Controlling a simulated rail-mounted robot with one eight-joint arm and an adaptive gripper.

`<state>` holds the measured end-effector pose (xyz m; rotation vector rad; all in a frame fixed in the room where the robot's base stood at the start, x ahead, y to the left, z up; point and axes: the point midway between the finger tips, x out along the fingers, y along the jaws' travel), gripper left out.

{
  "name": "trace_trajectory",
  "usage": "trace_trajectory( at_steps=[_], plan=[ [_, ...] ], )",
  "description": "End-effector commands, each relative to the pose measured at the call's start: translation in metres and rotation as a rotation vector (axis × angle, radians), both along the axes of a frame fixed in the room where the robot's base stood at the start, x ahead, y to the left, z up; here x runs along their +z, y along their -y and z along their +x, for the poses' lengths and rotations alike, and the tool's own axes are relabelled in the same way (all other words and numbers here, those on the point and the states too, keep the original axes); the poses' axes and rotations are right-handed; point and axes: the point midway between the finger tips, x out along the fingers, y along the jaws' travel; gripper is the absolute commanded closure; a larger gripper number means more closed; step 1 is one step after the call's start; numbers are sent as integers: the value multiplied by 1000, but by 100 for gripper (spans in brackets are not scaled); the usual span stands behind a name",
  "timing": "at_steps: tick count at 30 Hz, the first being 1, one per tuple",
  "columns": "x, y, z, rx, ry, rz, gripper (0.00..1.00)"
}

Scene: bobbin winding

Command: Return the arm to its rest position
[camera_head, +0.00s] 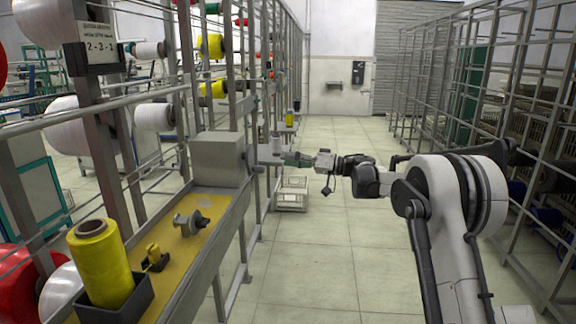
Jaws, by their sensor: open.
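My arm reaches from the lower right toward the middle of the picture, over the aisle. My gripper (290,158) is at its far end, near the end of the grey box on the winding rack. The gripper is small and seen from behind. No object shows clearly between its fingers. The yellow bobbin (100,262) stands upright in a dark holder on the yellow shelf (178,250) at the lower left, well apart from the gripper.
The winding rack (255,215) with several bobbins runs along the left. A grey box (217,158) sits on it. A pale crate (292,192) is on the floor beneath my gripper. Metal shelving (500,100) lines the right. The floor (330,255) between is clear.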

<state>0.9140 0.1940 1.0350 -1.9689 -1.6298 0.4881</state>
Motion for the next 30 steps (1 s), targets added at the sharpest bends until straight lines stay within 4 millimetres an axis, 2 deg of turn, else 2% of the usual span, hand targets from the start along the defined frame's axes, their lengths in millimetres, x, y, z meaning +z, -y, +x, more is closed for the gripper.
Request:
trace_trajectory(
  at_steps=[1, 6, 12, 15, 18, 22, 26, 30],
  plan=[
    [23, 1, -1, -45, 36, 19, 52],
    [100, 16, 1, -257, 181, 81, 52],
    [174, 46, -8, -523, 305, 107, 52],
    [203, 64, -17, -656, 345, 100, 52],
    [226, 85, -31, -786, 370, 79, 52],
    [246, 113, -52, -948, 380, 29, 52],
    [254, 141, -81, -1094, 364, -44, 52],
    [250, 169, -117, -1229, 320, -146, 52]
  ],
)
